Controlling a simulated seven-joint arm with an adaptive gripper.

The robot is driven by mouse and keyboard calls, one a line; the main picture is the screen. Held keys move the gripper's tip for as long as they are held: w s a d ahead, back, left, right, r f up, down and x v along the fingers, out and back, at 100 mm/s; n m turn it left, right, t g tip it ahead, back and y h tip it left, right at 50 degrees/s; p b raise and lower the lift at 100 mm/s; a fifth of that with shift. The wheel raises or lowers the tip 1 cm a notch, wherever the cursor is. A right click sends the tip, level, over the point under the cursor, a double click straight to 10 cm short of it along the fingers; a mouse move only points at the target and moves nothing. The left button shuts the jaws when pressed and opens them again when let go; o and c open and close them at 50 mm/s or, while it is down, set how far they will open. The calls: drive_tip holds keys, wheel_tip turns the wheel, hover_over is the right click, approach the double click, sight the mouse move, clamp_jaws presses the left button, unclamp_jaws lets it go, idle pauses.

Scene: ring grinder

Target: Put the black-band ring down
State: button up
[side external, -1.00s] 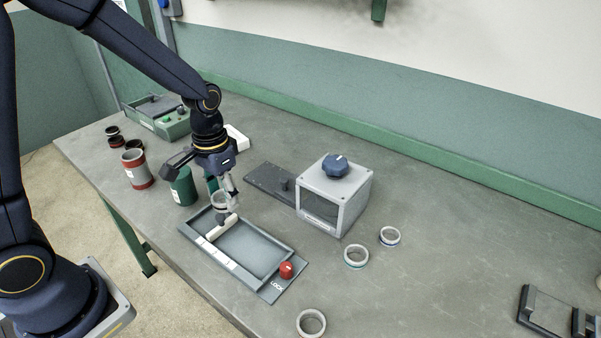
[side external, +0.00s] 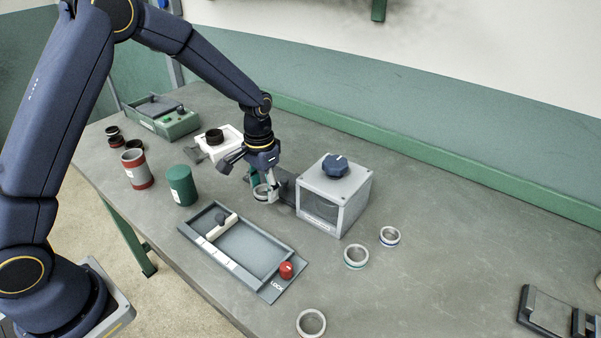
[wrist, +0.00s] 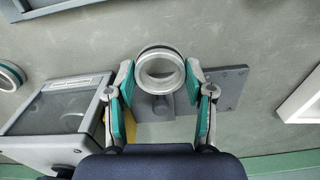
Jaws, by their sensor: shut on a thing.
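The black-band ring (side external: 262,194) is between the fingers of my gripper (side external: 264,184), just left of the grey box with the blue knob. In the wrist view the ring (wrist: 160,70) is pale metal with a dark band around its far rim, and the green finger pads (wrist: 126,90) clasp it from both sides. The ring is low over the table, close to the dark plate (wrist: 228,90) with a small knob. I cannot tell whether it touches the surface. Its underside is hidden.
The grey box (side external: 333,196) stands right of my gripper. The grey tray (side external: 286,236) with a red knob (side external: 286,270) lies in front. A green cylinder (side external: 182,186) and a red-banded cylinder (side external: 138,170) stand left. Banded rings (side external: 356,256) lie right, with open table beyond.

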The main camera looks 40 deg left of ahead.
sight(268, 207)
drive_tip(key=shift+w+f, duration=0.25)
drive_tip(key=shift+f, duration=0.05)
drive_tip(key=shift+w+f, duration=0.1)
drive_tip(key=shift+f, duration=1.5)
drive_tip(key=shift+f, duration=0.1)
drive_tip(key=o, duration=1.2)
